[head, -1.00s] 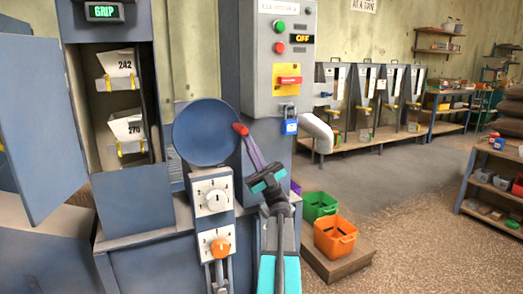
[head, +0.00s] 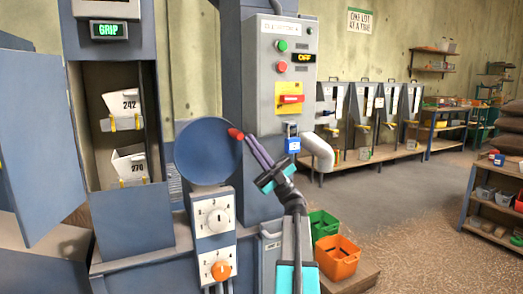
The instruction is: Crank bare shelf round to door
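The crank is a round blue-grey disc (head: 203,157) on the front of the elevator, with a red handle (head: 235,133) near its upper right rim. My gripper (head: 243,139) reaches in from the lower right. Its purple fingers are close together at the red handle and look shut on it. The door (head: 35,145) stands open on the left. In the opening, two white buckets hang one above the other on yellow-marked shelves: 242 (head: 121,103) above, and one that reads 270 or 276 (head: 129,165) below. No bare shelf shows in the opening.
A lit GRIP display (head: 109,30) is above the opening. A dial (head: 214,216) and an orange knob (head: 221,270) are below the disc. Green (head: 322,226) and orange (head: 338,255) bins sit lower right.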

